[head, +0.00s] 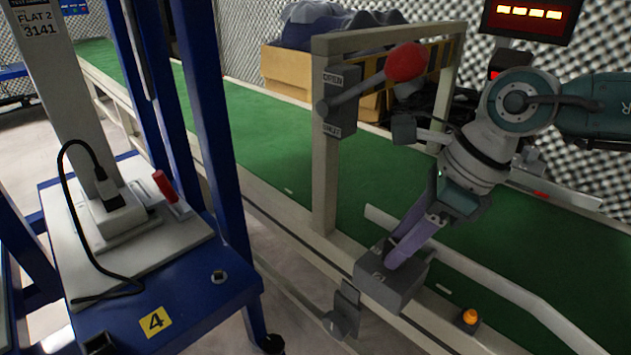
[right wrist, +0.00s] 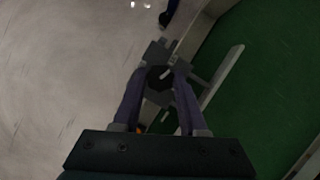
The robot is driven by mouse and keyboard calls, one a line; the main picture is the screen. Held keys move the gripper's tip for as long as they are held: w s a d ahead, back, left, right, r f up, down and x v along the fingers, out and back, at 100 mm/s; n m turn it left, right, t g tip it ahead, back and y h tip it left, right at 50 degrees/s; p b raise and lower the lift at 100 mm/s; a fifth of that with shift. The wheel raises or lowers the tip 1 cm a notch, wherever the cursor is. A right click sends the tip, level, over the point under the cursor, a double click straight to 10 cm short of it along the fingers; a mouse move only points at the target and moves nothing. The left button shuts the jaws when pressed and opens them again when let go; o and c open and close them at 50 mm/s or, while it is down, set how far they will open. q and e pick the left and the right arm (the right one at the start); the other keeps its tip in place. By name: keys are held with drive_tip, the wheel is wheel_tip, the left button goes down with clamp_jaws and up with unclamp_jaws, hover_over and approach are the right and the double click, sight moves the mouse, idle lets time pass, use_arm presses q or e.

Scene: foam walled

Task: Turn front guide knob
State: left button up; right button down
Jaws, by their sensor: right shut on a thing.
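My right gripper (head: 398,262) reaches down to a grey block (head: 395,287) on the near edge of the green conveyor. In the right wrist view its two purple fingers (right wrist: 160,82) are closed on a dark knob (right wrist: 158,76) with a pale mark on its top, set on the grey block. In the head view the knob is mostly hidden by the fingers. A pale guide rail (head: 505,290) runs over the belt beside the block. It also shows in the right wrist view (right wrist: 222,77). My left gripper is not in view.
A post frame (head: 326,180) with a red-ball lever (head: 407,62) stands left of my right arm. An orange button (head: 470,316) sits right of the block, and a grey bracket (head: 345,310) hangs to its left. A blue stand (head: 205,275) is at the left.

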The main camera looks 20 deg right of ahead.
drive_tip(key=shift+w+f+n+b, duration=0.1)
drive_tip(key=shift+f+n+b, duration=0.15)
drive_tip(key=shift+n+b, duration=0.25)
drive_tip(key=shift+r+n+g+b, duration=0.15)
drive_tip(key=shift+n+g+b, duration=0.15)
drive_tip(key=shift+n, duration=0.2)
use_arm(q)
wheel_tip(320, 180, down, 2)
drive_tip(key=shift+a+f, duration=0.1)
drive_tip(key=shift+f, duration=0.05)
use_arm(e)
drive_tip(key=shift+r, duration=0.1)
drive_tip(key=shift+y, duration=0.3)
drive_tip(key=shift+c, duration=2.2)
unclamp_jaws()
drive_tip(key=shift+r, duration=0.1)
